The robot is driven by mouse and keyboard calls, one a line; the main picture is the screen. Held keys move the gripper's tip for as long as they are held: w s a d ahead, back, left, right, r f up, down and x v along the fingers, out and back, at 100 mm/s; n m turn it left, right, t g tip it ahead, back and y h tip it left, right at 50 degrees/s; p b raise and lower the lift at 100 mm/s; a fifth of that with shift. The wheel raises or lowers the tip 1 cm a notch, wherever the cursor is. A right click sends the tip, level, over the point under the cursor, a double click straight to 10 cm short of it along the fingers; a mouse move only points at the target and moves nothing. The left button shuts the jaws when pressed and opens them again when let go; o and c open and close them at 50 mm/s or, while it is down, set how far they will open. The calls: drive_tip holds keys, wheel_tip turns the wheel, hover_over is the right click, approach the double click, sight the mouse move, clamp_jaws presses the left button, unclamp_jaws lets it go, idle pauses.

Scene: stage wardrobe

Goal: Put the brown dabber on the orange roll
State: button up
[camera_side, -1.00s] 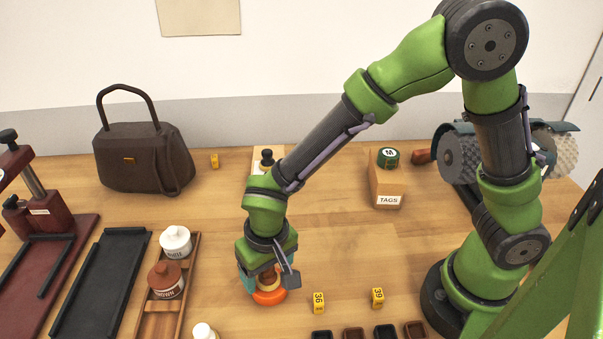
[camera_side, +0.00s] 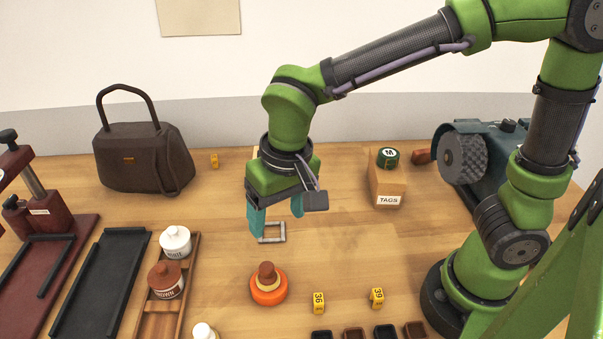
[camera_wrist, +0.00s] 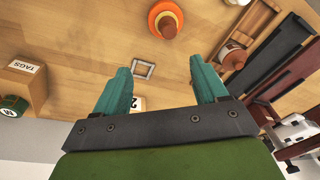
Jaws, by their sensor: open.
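The brown dabber (camera_side: 267,272) stands upright on top of the orange roll (camera_side: 270,296), which lies flat on the table. A tan band shows between the dabber's brown knob and the roll. In the wrist view, the brown dabber (camera_wrist: 168,29) and the orange roll (camera_wrist: 158,9) are at the top centre. My gripper (camera_side: 278,224) is open and empty, with its teal fingers above and behind the roll, clear of the dabber. The wrist view also shows the fingers (camera_wrist: 160,66) apart with nothing between them.
A grey square frame (camera_side: 284,231) lies on the table near my gripper. A wooden tray (camera_side: 160,322) with white and brown jars stands left of the roll. Yellow number tags (camera_side: 319,303) lie to its right. A TAGS box (camera_side: 388,190) and a brown bag (camera_side: 143,160) stand further back.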

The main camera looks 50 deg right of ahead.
drive_tip(key=s+d+r+t, duration=0.2)
drive_tip(key=s+d+r, duration=0.1)
drive_tip(key=d, duration=0.4)
drive_tip(key=s+d+r+m+t+y, duration=0.1)
drive_tip(key=s+d+r+t, duration=0.2)
drive_tip(key=d, duration=0.5)
drive_tip(key=shift+d+r+m+y, duration=0.25)
drive_tip(key=shift+r+m+y, duration=0.05)
